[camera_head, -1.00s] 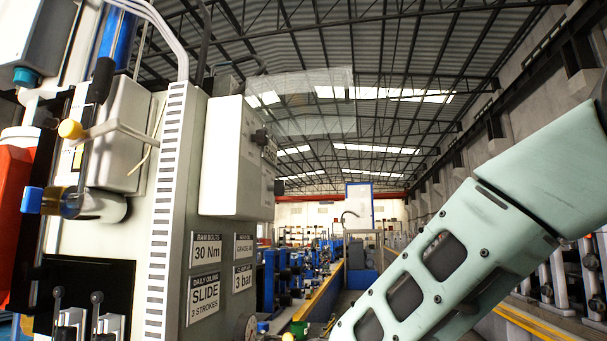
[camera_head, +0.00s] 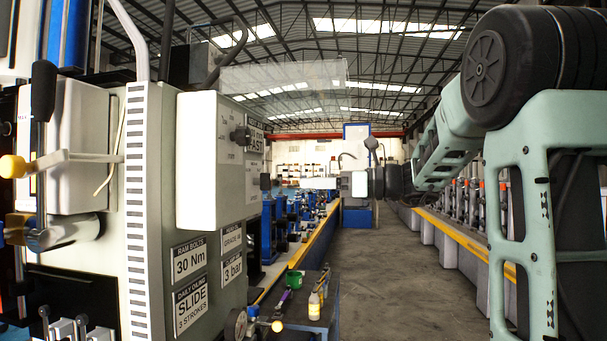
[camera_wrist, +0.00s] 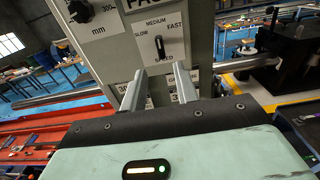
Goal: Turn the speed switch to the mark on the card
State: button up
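The speed switch (camera_wrist: 159,46) is a black lever knob on a grey panel in the wrist view. SLOW is printed to its left, MEDIUM above, FAST to its right and SPEED below. The lever stands about upright, toward MEDIUM. A card (camera_head: 254,138) with large letters ending in "AST" is on the control box's side in the head view; in the wrist view only its lower edge shows. My gripper (camera_wrist: 159,70) is open and empty, its two fingers apart, below and in front of the switch. No contact with the switch shows.
A second black knob (camera_wrist: 79,12) with a mm scale is at the upper left in the wrist view. The control box (camera_head: 205,160) hangs on the machine. The aisle floor (camera_head: 385,270) is clear.

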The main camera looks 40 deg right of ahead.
aim_at(266, 182)
jog(key=x, duration=0.7)
jog(key=shift+w+a, duration=0.25)
jog(key=shift+w, duration=0.1)
jog(key=shift+r, duration=0.1)
grip_shut()
